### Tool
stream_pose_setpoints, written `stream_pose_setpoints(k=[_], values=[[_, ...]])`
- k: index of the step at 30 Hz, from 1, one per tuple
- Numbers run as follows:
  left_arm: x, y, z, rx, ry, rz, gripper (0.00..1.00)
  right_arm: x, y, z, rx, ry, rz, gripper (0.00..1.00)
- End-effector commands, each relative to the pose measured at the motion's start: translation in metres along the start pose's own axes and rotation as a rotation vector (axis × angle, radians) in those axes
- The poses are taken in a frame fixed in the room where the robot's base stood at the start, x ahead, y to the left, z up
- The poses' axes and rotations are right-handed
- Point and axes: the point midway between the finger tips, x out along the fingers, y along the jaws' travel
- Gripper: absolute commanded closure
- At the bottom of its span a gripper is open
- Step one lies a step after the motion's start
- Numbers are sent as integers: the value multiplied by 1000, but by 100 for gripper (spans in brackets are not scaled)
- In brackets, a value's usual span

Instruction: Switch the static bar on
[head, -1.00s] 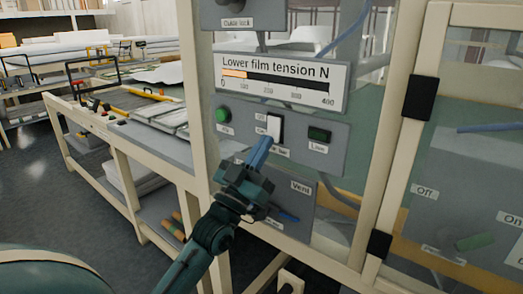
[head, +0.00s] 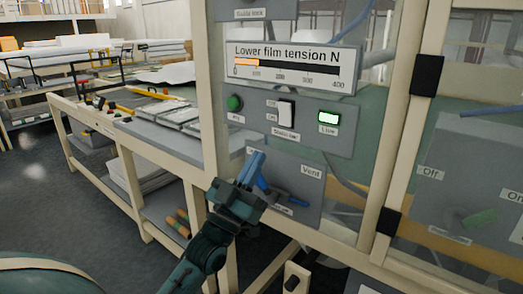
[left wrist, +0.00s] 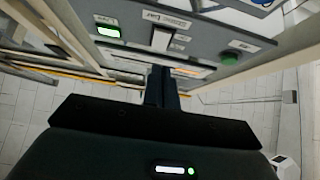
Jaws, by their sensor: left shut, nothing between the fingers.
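The static bar switch (head: 286,113) is a white rocker in a dark frame on a grey panel, with its label just below. It also shows in the left wrist view (left wrist: 162,38). To its right the lamp marked Live (head: 329,119) glows bright; it is lit in the left wrist view (left wrist: 108,31) too. My left gripper (head: 257,163) is shut and empty, its blue fingers below and left of the switch, apart from it, in front of the Vent panel's upper left. My right gripper is out of view.
A green button (head: 234,103) sits left of the switch. The Lower film tension gauge (head: 290,70) is above. The Vent panel (head: 300,187) with a blue lever is below. A cream frame post (head: 405,120) stands at right, and a workbench (head: 150,140) at left.

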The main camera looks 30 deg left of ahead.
Motion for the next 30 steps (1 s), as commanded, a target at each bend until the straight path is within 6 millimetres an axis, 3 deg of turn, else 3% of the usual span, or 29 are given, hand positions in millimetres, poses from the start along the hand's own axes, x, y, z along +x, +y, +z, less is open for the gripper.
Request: stream_pose_setpoints(k=[3,9,30], values=[[-26,0,7,1,-3,0,100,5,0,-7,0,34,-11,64],[-46,0,9,2,0,1,100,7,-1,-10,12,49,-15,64],[-50,2,12,0,-13,1,100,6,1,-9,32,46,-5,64]])
